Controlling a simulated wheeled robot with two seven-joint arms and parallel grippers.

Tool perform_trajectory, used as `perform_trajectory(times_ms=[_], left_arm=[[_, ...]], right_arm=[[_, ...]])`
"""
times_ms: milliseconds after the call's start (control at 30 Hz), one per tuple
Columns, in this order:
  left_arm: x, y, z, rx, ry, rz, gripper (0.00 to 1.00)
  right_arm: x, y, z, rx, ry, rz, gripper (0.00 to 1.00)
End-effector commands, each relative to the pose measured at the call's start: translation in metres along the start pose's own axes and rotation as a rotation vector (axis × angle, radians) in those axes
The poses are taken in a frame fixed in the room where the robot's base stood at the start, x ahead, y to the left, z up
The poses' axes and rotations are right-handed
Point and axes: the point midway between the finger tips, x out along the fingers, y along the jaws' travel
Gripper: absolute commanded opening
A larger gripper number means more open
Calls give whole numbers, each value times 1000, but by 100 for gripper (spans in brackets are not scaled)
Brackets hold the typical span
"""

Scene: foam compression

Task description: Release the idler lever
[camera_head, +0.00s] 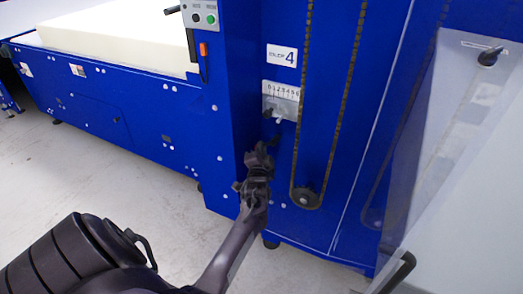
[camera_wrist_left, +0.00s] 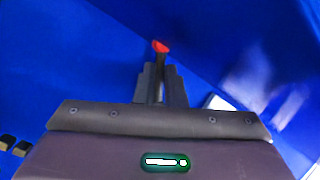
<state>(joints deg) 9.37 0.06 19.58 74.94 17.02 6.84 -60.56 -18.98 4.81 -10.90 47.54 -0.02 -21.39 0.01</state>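My left gripper (camera_head: 260,150) is in front of the blue machine column, below the numbered scale plate (camera_head: 281,100) and left of the vertical slot. In the left wrist view, a dark lever with a red end (camera_wrist_left: 160,46) stands between my two left fingers (camera_wrist_left: 160,75). The fingers lie close along both its sides, and the red end shows beyond their tips. I take this as the idler lever; in the head view my gripper hides most of it. A pale pointer (camera_head: 278,116) shows below the scale. My right gripper is not in view.
A label with a 4 (camera_head: 281,55) sits above the scale. A control box with buttons (camera_head: 200,15) is at the top. A cream foam block (camera_head: 115,35) lies on the blue bed at left. A clear panel (camera_head: 450,160) with a dark handle stands at right. The floor at left is clear.

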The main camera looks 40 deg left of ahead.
Motion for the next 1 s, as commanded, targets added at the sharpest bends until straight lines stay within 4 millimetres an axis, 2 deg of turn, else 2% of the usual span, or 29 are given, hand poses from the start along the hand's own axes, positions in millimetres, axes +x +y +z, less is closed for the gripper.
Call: perform_trajectory(times_ms=[267,600,900,933,1000], left_arm=[[0,0,0,12,3,-3,0],[2,-11,-1,317,69,-110,0],[2,-12,-1,331,70,-116,0],[2,-12,-1,331,70,-116,13],[2,-12,-1,330,70,-116,19]], right_arm=[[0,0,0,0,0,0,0],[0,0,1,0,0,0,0],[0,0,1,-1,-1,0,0],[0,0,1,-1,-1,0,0],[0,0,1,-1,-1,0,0]])
